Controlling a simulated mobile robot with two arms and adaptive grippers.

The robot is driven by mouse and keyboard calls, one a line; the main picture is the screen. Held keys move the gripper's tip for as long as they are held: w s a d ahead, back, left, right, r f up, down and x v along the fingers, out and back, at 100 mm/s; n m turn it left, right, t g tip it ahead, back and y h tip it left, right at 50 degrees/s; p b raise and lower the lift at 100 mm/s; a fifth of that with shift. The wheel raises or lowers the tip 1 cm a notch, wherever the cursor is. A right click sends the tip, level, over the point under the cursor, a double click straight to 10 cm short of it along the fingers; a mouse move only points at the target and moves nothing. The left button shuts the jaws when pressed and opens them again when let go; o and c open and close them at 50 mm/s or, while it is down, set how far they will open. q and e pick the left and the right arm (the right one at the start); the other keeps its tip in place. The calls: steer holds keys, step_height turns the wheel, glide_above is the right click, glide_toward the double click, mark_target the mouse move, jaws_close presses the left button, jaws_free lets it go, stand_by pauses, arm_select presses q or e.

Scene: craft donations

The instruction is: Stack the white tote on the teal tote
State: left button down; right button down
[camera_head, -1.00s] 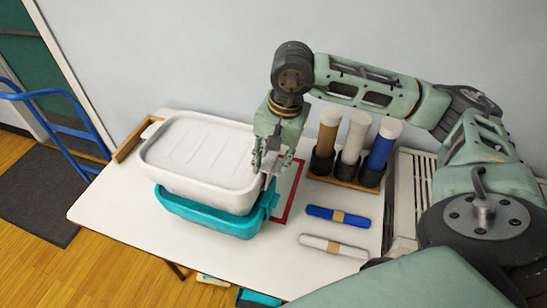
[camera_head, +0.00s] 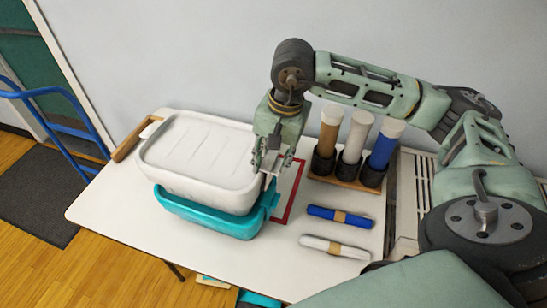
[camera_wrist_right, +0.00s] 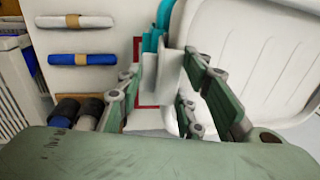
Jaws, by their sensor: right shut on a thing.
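The white tote (camera_head: 200,152), with a ribbed lid, is above the teal tote (camera_head: 208,213) in the head view. It overlaps the teal tote and sits slightly toward the back left of it; whether it touches cannot be told. The teal tote's front wall and right handle show on the table. My right gripper (camera_head: 267,164) is shut on the white tote's right-end handle. In the right wrist view, the fingers (camera_wrist_right: 172,95) close around this pale handle, with the white tote (camera_wrist_right: 255,55) at right and a teal piece (camera_wrist_right: 160,28) behind. My left gripper is not in view.
A rack of brown, white and blue tubes (camera_head: 352,138) stands right of my gripper. A blue roll (camera_head: 340,217) and a white roll (camera_head: 334,247) lie at the table's front right. A red outline (camera_head: 291,190) marks the table (camera_head: 115,205). A blue cart frame (camera_head: 50,115) stands left.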

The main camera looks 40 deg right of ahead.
stand_by(0.3)
steer(key=c, duration=1.2)
jaws_free()
steer(key=shift+o, duration=0.4)
steer(key=shift+s, duration=0.1)
step_height(320, 180, up, 12)
steer(key=s, duration=0.1)
steer(key=shift+s+d, duration=0.15)
steer(key=shift+d, duration=0.3)
steer(key=shift+f, duration=0.1)
